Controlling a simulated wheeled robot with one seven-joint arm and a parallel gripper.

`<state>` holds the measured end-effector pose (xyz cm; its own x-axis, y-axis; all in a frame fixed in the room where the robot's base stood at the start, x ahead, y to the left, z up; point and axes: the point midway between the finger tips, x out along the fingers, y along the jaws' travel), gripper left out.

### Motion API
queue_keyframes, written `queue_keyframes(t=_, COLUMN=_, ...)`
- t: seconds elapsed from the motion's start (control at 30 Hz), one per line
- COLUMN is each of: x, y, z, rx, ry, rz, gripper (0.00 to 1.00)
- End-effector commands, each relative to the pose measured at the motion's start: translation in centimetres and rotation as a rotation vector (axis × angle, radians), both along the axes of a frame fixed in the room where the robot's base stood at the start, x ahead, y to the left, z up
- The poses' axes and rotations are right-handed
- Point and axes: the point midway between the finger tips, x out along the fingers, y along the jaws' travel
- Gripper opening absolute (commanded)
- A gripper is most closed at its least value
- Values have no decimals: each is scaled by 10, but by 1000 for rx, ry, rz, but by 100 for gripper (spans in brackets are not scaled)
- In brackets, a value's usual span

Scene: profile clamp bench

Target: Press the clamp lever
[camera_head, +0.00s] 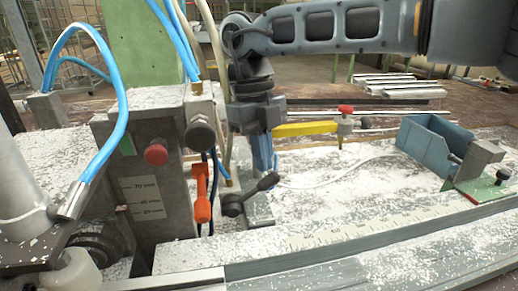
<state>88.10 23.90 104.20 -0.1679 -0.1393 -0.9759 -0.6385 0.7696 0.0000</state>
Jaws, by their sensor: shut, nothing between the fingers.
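A black lever with a rounded knob (250,194) sits low on the clamp bench, right of the grey machine block. An orange-red handle (202,205) hangs just left of it on the block. Which of the two is the clamp lever is not marked. My gripper (263,168) points down and is shut and empty. In the picture its fingertips are just above the right end of the black lever; whether they touch it cannot be told.
The grey block (150,205) carries a red button (156,154) and blue hoses (125,90). A yellow bar (305,128) with a red knob is right of my gripper. A blue stop (432,145) stands at the far right. White chips cover the bench around a ruler strip (380,222).

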Motion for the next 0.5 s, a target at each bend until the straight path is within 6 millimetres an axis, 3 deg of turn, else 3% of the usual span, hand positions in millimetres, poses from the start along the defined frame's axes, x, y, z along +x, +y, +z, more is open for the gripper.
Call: queue_keyframes(t=0.5, x=-20, y=-15, z=0, rx=0, ry=1, rz=-365, gripper=0)
